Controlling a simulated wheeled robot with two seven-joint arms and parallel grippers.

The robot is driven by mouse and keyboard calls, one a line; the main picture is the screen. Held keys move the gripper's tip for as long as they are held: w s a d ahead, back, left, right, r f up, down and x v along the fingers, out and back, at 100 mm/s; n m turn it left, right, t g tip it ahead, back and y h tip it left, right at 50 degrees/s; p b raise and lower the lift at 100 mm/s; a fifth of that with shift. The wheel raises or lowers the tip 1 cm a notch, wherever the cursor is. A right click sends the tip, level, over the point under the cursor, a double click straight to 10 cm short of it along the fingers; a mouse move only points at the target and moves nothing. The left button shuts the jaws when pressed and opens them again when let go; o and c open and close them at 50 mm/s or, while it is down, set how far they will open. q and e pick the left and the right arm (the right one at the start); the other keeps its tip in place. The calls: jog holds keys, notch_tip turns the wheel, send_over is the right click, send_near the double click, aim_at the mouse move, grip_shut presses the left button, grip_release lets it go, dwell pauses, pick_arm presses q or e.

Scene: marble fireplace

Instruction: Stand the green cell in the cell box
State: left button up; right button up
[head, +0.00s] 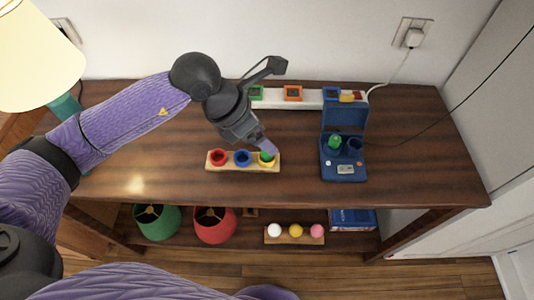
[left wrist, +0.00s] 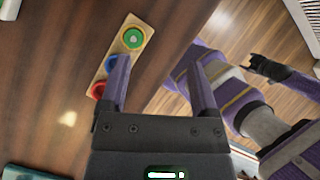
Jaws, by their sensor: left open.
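The cell box (head: 345,172) is a blue case with its lid open at the right of the wooden top. A green cylinder (head: 334,142), which looks like a green cell, stands in its left well; the right well looks empty. Another green piece (head: 267,156) sits in the yellow-rimmed hole of a wooden tray (head: 212,166); in the left wrist view it shows as a green ring with a pale centre (left wrist: 133,38). My left gripper (head: 266,147) is open just above it, its fingers (left wrist: 157,65) apart and empty. A dark end (left wrist: 268,68), probably my right gripper, shows in the left wrist view, jaws unclear.
The tray's red cup (head: 219,157) and blue cup (head: 242,157) are beside the green piece. A white strip (head: 272,97) with coloured frames lies behind. A cable crosses the right side. The shelf below holds lampshades and a rack of balls (head: 295,240). The tabletop between tray and box is clear.

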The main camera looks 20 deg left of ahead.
aim_at(267, 155)
pick_arm(q)
jog(key=w+f+b, duration=0.1)
jog(key=f, duration=0.2)
jog(key=w+f+y+b, duration=0.1)
jog(key=f, duration=0.2)
jog(key=w+f+y+b, duration=0.1)
jog(key=f, duration=0.1)
jog(key=shift+w+d+f+b, duration=0.1)
jog(key=shift+w+f+b, duration=0.1)
jog(key=shift+f+b, duration=0.2)
jog(key=shift+w+f, duration=0.1)
jog(key=shift+f, duration=0.1)
jog(key=shift+r, duration=0.1)
pick_arm(e)
jog(key=shift+g, duration=0.3)
jog(key=f, duration=0.1)
jog(key=s+d+f, duration=0.2)
jog(key=shift+f, duration=0.2)
pick_arm(q)
jog(key=c, duration=0.7)
grip_shut()
pick_arm(e)
jog(key=shift+w+a+f, duration=0.1)
jog(key=shift+w+a, duration=0.3)
jog(key=shift+a, duration=0.1)
